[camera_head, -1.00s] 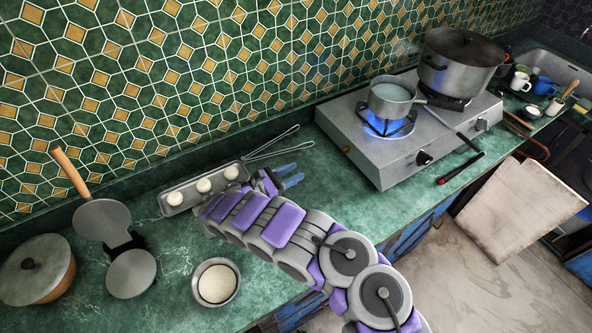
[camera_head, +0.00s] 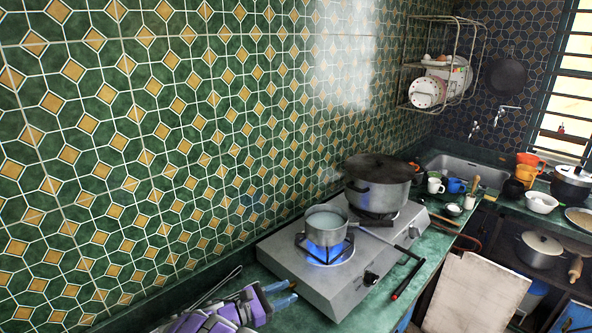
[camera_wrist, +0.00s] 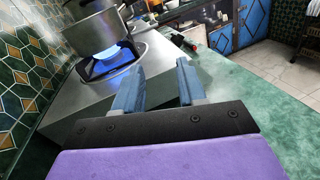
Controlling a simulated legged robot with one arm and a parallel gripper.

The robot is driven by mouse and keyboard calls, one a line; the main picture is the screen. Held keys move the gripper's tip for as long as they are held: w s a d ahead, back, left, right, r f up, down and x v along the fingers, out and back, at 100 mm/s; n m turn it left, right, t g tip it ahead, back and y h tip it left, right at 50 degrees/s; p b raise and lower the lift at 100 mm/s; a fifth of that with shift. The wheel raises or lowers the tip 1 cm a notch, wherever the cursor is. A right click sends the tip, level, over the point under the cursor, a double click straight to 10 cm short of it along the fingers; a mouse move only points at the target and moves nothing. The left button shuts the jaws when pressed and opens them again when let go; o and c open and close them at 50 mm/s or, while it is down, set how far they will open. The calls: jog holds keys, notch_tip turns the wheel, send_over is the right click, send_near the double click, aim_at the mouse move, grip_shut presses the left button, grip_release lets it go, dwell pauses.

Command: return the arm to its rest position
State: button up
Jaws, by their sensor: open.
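My gripper (camera_head: 285,294) is at the bottom of the head view, low over the green counter to the left of the gas hotplate (camera_head: 320,288). Most of my arm is below the picture's edge. In the wrist view my gripper (camera_wrist: 158,86) is open, with its two blue fingers apart and nothing between them. The hotplate's metal body (camera_wrist: 80,112) lies just ahead and to the left there. Whether the fingers touch anything is not clear.
A small saucepan (camera_head: 326,228) with liquid stands over a lit blue flame (camera_head: 325,253); a large lidded pot (camera_head: 377,190) is on the back burner. Its steam rises. A black lighter with a red tip (camera_head: 407,279) lies by the hotplate. The counter right of my gripper (camera_wrist: 255,95) is clear.

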jog(key=s+d+r+m+g+y, duration=0.1)
jog(key=s+d+r+m+g, duration=0.35)
jog(key=d, duration=0.35)
jog(key=s+d+r+m+g+y, duration=0.1)
jog(key=s+d+r+m+g, duration=0.35)
jog(key=d, duration=0.45)
jog(key=s+d+r+m+g+y, duration=0.1)
jog(key=s+d+r+m+g, duration=0.1)
jog(key=s+d+r+m, duration=0.35)
jog(key=s+d+m+g+y, duration=0.1)
jog(key=s+d+m+y, duration=0.15)
jog(key=s, duration=0.55)
jog(key=s+d+m+y, duration=0.15)
jog(key=s+y, duration=0.25)
jog(key=s, duration=0.4)
jog(key=s+a+m+y, duration=0.2)
jog(key=s+a+y, duration=0.1)
jog(key=s, duration=0.3)
jog(key=s+a+f+m+t+y, duration=0.1)
jog(key=s+a+m+y, duration=0.1)
jog(key=s+a, duration=0.3)
jog(key=shift+s+a+f+t+y, duration=0.15)
jog(key=shift+s+a+t+y, duration=0.15)
jog(key=shift+s+y, duration=0.45)
jog(key=shift+s, duration=0.15)
dwell(0.9)
